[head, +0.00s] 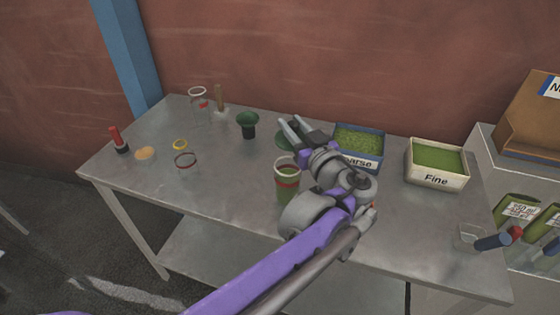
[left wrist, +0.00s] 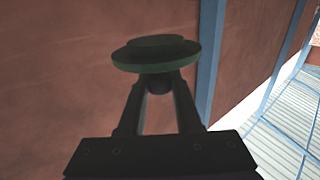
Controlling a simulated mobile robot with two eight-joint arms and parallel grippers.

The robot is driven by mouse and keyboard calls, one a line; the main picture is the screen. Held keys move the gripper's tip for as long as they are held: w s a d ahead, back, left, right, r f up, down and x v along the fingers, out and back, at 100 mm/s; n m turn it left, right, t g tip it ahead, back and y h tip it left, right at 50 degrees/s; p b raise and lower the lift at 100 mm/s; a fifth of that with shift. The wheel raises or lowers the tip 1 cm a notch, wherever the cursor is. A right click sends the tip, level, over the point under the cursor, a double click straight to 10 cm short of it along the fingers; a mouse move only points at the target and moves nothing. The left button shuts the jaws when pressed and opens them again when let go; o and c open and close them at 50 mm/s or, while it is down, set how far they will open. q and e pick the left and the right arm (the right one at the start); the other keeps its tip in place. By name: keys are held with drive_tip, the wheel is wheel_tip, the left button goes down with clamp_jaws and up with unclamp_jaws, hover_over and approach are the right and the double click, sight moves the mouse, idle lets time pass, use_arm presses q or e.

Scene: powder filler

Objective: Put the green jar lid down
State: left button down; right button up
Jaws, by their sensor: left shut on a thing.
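My left gripper (head: 296,130) reaches over the table with its fingers shut on the green jar lid (head: 283,138). In the left wrist view the lid (left wrist: 155,53) is a dark green disc with a stepped face. Its small knob (left wrist: 160,84) is between the fingertips of my left gripper (left wrist: 161,92). In the head view the fingers and wrist hide part of the lid. I cannot tell whether it touches the table. A glass jar (head: 287,183) with a red band and green contents stands open in front of the lid, partly behind my arm. My right gripper is not in view.
A dark green funnel (head: 247,122) stands left of the lid. Trays marked "Coarse" (head: 362,162) and "Fine" (head: 437,180) stand to the right. An empty jar (head: 198,105), a brush (head: 220,104) and a red-handled tool (head: 116,138) are further left. The table (head: 225,185) is bare at front left.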

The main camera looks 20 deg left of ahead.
use_arm(q)
drive_tip(key=shift+a+r, duration=0.45)
drive_tip(key=shift+r, duration=0.3)
drive_tip(key=shift+d, duration=0.1)
wheel_tip(320, 180, down, 10)
drive_tip(key=b, duration=0.1)
drive_tip(key=shift+r, duration=0.2)
drive_tip(key=shift+f, duration=0.2)
drive_tip(key=c, duration=0.6)
unclamp_jaws()
